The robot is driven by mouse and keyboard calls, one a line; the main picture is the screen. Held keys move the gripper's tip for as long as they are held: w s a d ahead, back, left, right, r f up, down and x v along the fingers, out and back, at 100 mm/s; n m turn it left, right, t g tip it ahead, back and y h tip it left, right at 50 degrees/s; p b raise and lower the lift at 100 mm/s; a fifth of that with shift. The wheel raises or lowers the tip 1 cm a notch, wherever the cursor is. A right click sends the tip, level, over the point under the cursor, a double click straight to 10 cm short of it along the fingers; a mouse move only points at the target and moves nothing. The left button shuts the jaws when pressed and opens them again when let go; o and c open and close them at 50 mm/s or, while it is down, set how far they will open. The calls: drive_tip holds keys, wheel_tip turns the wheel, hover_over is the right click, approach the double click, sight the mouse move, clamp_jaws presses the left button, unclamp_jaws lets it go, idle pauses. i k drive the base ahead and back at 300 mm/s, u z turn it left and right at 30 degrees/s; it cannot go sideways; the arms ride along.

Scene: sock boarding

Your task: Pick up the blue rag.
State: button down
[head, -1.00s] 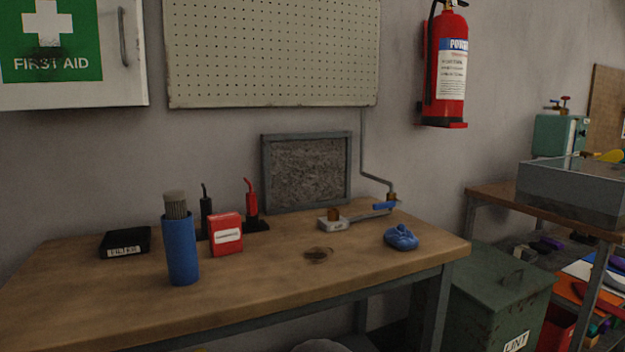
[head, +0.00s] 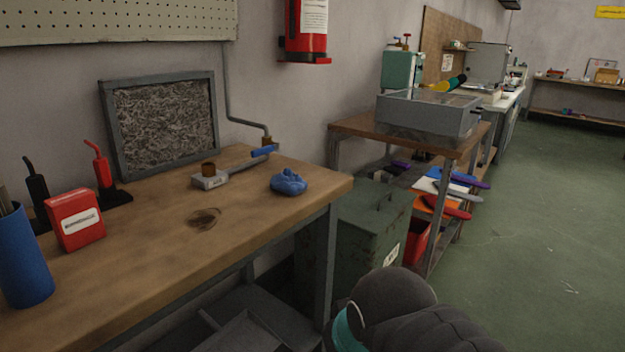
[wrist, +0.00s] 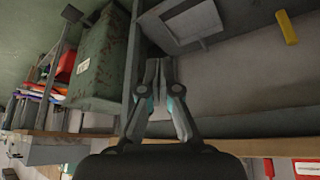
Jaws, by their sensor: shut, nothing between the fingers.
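The blue rag (head: 289,182) lies crumpled on the wooden workbench (head: 130,270), near its right end, in the head view. I cannot make it out in the wrist view. My gripper (wrist: 158,66) shows in the wrist view with its fingers together and nothing between them. In that view it is in front of the bench's lower frame, away from the rag. In the head view part of my arm shows at the bottom right, beside the bench, but the fingertips are out of that picture.
A small metal block with a brass piece (head: 209,178) sits left of the rag. A blue-handled valve (head: 262,152) is behind it. A red box (head: 76,219) and a blue cylinder (head: 24,258) stand at the left. A green bin (head: 362,225) is right of the bench. Green floor lies open at right.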

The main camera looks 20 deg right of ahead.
sight(286, 182)
drive_tip(key=k, duration=0.5)
drive_tip(key=z, duration=1.15)
drive_tip(key=i, duration=0.95)
drive_tip(key=u, duration=1.15)
